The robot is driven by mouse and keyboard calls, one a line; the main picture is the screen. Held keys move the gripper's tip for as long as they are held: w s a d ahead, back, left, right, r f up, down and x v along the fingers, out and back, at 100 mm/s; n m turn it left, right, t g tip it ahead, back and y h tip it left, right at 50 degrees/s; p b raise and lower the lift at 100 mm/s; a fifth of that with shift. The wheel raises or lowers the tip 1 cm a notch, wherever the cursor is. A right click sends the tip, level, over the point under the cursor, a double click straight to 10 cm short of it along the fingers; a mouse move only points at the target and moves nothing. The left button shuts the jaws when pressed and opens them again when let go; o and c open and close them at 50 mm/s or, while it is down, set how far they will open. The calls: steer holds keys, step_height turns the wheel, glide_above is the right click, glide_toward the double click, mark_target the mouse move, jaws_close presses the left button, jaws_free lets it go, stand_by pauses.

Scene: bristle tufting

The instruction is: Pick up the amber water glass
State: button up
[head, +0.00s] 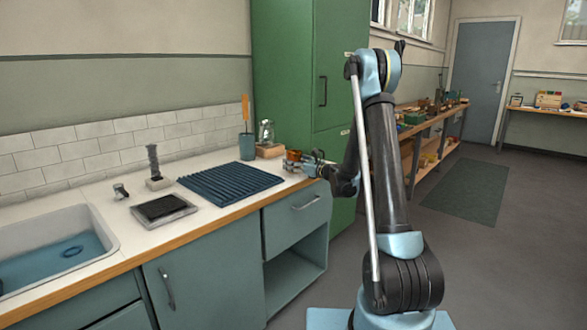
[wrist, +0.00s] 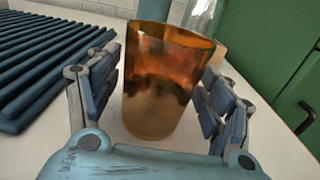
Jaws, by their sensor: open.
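The amber water glass (wrist: 158,85) stands upright on the white countertop in the wrist view. My gripper (wrist: 158,92) is open, with one finger on each side of the glass. A narrow gap shows at the left finger; at the right finger I cannot tell whether it touches. In the head view the amber glass (head: 293,157) is small at the right end of the counter, and my gripper (head: 308,162) reaches it from the right.
A blue ribbed mat (head: 231,183) lies left of the glass. A clear glass item on a wooden block (head: 270,151) stands behind it. A green cabinet (head: 285,80) rises behind the counter end. A sink (head: 60,250) is at far left.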

steer(key=c, duration=1.4)
steer(key=shift+r, duration=0.15)
